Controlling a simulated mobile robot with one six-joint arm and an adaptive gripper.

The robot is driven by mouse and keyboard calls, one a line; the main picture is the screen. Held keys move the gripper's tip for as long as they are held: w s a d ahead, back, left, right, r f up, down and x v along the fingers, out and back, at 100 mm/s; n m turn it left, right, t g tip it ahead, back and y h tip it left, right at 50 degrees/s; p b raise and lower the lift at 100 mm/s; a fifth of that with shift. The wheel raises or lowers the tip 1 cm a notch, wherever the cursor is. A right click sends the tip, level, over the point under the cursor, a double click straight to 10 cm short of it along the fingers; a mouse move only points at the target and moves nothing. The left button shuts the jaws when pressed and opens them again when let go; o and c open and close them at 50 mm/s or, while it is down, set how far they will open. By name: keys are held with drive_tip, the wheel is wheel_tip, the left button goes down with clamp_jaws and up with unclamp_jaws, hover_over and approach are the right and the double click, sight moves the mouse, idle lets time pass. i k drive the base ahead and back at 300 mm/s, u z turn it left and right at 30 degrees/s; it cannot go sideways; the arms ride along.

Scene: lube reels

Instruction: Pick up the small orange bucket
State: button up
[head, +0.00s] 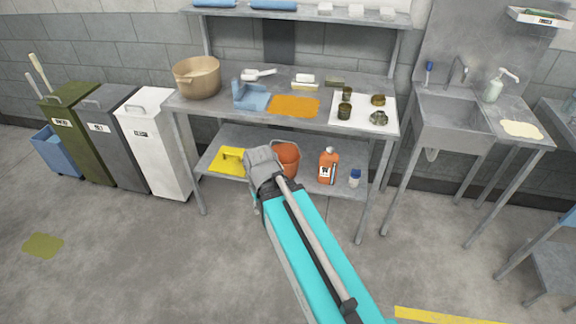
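The small orange bucket (289,155) stands on the lower shelf of the metal workbench, near its middle. Its left and lower part is hidden behind the grey end of my arm. My gripper (263,165) is at that arm end, in front of and just left of the bucket in the picture. Its fingers cannot be made out, so I cannot tell whether it is open or touches the bucket.
On the lower shelf (213,166), a yellow item (231,160) lies left of the bucket; an orange bottle (328,167) and small blue-and-white container (355,178) stand right. The worktop (220,107) above carries a pot (198,77) and several parts. Bins stand left, a sink right.

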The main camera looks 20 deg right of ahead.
sight(289, 155)
drive_tip(key=z, duration=0.15)
drive_tip(key=i, duration=1)
drive_tip(key=u, duration=0.1)
